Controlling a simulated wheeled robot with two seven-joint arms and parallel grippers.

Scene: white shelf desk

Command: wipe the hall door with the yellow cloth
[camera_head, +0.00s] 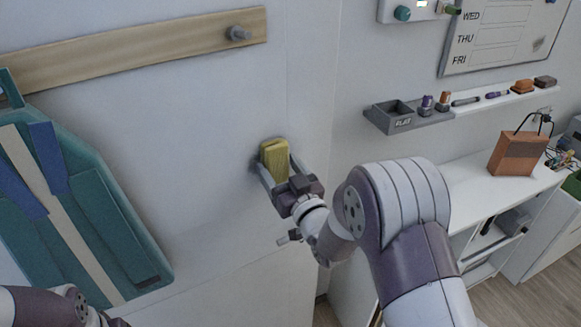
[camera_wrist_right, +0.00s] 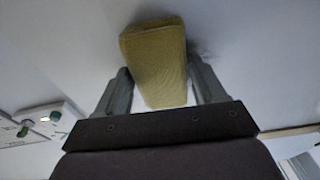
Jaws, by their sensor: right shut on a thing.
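The yellow cloth (camera_head: 274,160) is a thick folded pad, held upright between the fingers of my right gripper (camera_head: 276,172). The right gripper is shut on it. In the right wrist view the cloth (camera_wrist_right: 157,62) sits between the two grey fingers of the right gripper (camera_wrist_right: 160,85). The cloth is at the white door surface (camera_head: 215,130) and seems to touch it, with a dark patch of shadow or smudge beside it. My left arm shows only at the bottom left corner; its gripper is outside the picture.
A wooden rail (camera_head: 130,50) with a grey peg crosses the upper left. A teal bag (camera_head: 125,235) hangs at the left. To the right are a wall ledge with a grey tray (camera_head: 410,118) and markers, a whiteboard (camera_head: 500,38), and a white desk with a brown box (camera_head: 518,153).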

